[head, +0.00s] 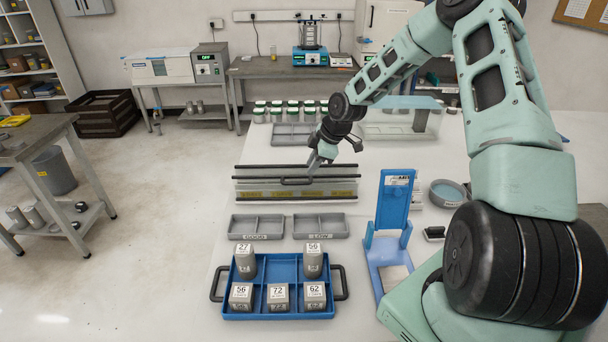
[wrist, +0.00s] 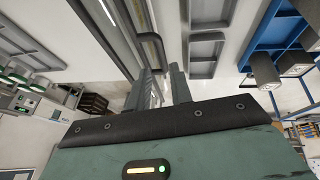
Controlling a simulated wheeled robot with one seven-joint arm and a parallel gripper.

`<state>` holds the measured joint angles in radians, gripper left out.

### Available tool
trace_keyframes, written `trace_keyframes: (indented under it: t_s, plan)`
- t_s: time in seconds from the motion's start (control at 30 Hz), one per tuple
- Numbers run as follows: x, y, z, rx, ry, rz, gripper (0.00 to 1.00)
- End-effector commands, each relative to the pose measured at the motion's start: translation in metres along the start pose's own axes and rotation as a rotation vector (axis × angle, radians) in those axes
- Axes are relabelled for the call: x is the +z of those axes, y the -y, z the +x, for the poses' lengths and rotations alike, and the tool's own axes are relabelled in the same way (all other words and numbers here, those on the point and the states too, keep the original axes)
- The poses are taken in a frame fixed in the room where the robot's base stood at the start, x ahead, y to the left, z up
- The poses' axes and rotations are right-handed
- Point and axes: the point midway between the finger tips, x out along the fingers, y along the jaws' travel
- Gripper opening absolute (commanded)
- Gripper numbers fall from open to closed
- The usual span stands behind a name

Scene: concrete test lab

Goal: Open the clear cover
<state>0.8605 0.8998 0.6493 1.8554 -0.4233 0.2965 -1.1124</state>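The clear cover (head: 257,180) is a wide see-through panel between dark rails in the middle of the table in the head view. It lies over a low grey unit with yellow labels and looks closed. A dark bar handle (head: 296,181) runs along it; the handle also shows in the wrist view (wrist: 154,50). My gripper (head: 318,164) is above the right part of the cover, close to the handle. In the wrist view, my gripper's two fingers (wrist: 163,84) are apart with nothing between them. Whether a finger touches the handle cannot be told.
In front of the cover are two grey trays marked GOOD (head: 256,236) and LOW (head: 320,235). A blue tray (head: 261,277) holds several numbered grey blocks. A blue stand (head: 394,205) rises at the right. Behind are another grey tray (head: 291,142) and several green-lidded jars (head: 277,113).

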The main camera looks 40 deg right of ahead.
Motion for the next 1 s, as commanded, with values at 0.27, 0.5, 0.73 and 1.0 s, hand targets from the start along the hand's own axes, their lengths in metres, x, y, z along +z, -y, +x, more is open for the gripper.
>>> trace_keyframes:
  t_s: [0.27, 0.5, 0.73, 1.0]
  plan:
    - [-0.001, 0.000, 0.048, -0.002, 0.000, 0.000, 0.22]
    - [0.000, 0.001, 0.066, -0.001, 0.001, 0.000, 0.22]
    - [0.000, 0.000, 0.067, 0.000, 0.001, 0.000, 0.22]
    - [0.000, 0.000, 0.067, 0.001, 0.001, 0.000, 0.00]
